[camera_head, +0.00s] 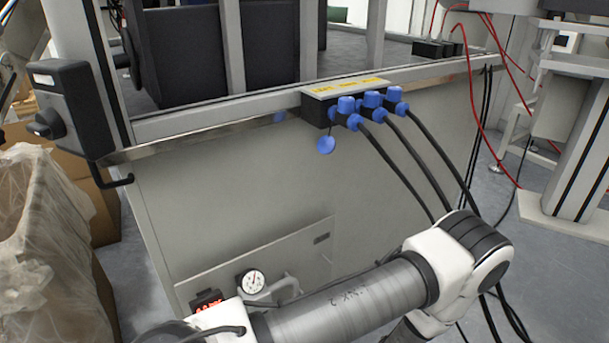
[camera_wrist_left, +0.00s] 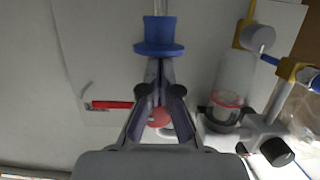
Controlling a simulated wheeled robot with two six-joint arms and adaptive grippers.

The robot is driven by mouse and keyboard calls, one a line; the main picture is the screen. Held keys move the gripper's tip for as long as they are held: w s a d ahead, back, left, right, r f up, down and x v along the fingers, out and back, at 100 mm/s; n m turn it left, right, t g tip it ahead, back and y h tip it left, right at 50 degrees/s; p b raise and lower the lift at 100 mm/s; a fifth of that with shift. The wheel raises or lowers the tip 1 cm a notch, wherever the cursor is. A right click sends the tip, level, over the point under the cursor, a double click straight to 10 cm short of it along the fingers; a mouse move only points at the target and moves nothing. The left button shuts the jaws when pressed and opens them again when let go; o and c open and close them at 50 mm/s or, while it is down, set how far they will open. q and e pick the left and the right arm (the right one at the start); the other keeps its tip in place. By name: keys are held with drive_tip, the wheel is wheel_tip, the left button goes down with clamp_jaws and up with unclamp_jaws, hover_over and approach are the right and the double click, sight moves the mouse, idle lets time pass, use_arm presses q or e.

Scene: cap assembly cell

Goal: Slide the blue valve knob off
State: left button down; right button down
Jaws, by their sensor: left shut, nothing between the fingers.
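The blue valve knob (camera_wrist_left: 158,36) shows at the top centre of the left wrist view, with a wide flange at its lower edge and a pale stem or tube above it. My left gripper (camera_wrist_left: 159,72) is shut and empty, its fingertips right at the knob's flange. Whether they touch it I cannot tell. In the head view my left arm crosses the bottom, and neither its gripper nor the valve knob can be made out there. My right gripper is in neither view.
A red handle (camera_wrist_left: 112,105) lies left of the fingers and a clear filter bowl (camera_wrist_left: 231,85) stands right. In the head view, a pressure gauge (camera_head: 252,282) sits low on the grey cabinet (camera_head: 230,190). Blue cable connectors (camera_head: 372,100) are above, with black cables hanging near my arm.

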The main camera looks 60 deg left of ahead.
use_arm(q)
drive_tip(key=shift+f, duration=1.3)
